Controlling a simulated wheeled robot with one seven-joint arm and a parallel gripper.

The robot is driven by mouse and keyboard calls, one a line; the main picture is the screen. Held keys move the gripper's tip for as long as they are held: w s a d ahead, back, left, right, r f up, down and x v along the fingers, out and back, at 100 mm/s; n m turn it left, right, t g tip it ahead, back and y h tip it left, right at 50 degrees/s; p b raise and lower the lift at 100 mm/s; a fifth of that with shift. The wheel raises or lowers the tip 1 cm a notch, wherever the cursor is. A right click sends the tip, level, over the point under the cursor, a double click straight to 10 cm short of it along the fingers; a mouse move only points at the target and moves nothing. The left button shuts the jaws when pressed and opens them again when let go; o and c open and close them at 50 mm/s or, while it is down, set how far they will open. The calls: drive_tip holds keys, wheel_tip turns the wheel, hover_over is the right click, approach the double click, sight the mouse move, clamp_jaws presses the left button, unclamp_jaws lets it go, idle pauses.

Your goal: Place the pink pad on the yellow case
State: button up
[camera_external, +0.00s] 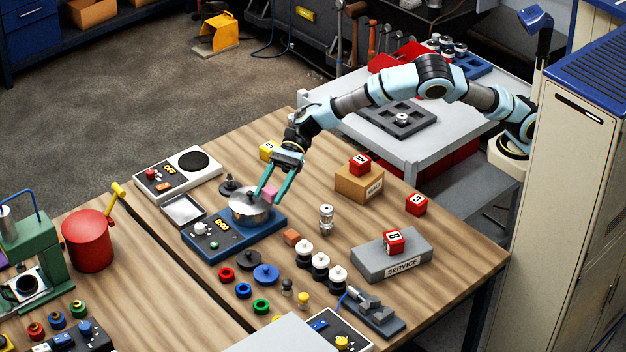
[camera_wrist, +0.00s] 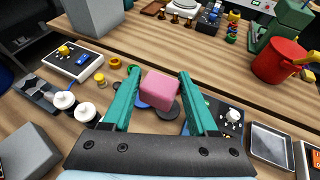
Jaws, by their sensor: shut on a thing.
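My gripper (camera_external: 272,194) has its teal fingers closed on the pink pad (camera_external: 269,190), a small block. In the wrist view the pink pad (camera_wrist: 160,89) sits between the two fingertips. The pad appears raised above the wooden table, beside the metal pan on the blue device; its exact height is hard to tell. A small yellow lettered block (camera_external: 267,150) stands at the table's back edge, partly behind my arm, and may be the yellow case. I cannot make it out in the wrist view.
The metal pan (camera_external: 247,212) on the blue device (camera_external: 268,232) is close to the gripper. A silver cylinder (camera_external: 326,219), a tan box with a red block on it (camera_external: 359,184) and a grey service block (camera_external: 415,245) stand right. Wood between the pan and tan box is mostly clear.

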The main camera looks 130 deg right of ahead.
drive_tip(key=d+m+h, duration=0.1)
drive_tip(key=d+h, duration=0.1)
drive_tip(key=d, duration=0.2)
drive_tip(key=s+d+m+h, duration=0.1)
drive_tip(key=d+m+h, duration=0.1)
drive_tip(key=d, duration=0.2)
drive_tip(key=s+d+r+m+h, duration=0.1)
drive_tip(key=d+m, duration=0.1)
drive_tip(key=d, duration=0.2)
drive_tip(key=shift+t+h+b, duration=0.35)
drive_tip(key=shift+t+h, duration=0.05)
drive_tip(key=m+g+h, duration=0.8)
drive_tip(key=m+h, duration=0.4)
drive_tip(key=m, duration=0.1)
hover_over(270, 146)
wheel_tip(270, 146, down, 10)
drive_tip(key=shift+d+f, duration=0.15)
drive_tip(key=shift+f, duration=0.05)
drive_tip(key=shift+f+p, duration=0.95)
drive_tip(key=shift+f, duration=1.4)
drive_tip(key=shift+f, duration=0.2)
drive_tip(key=o, duration=1.3)
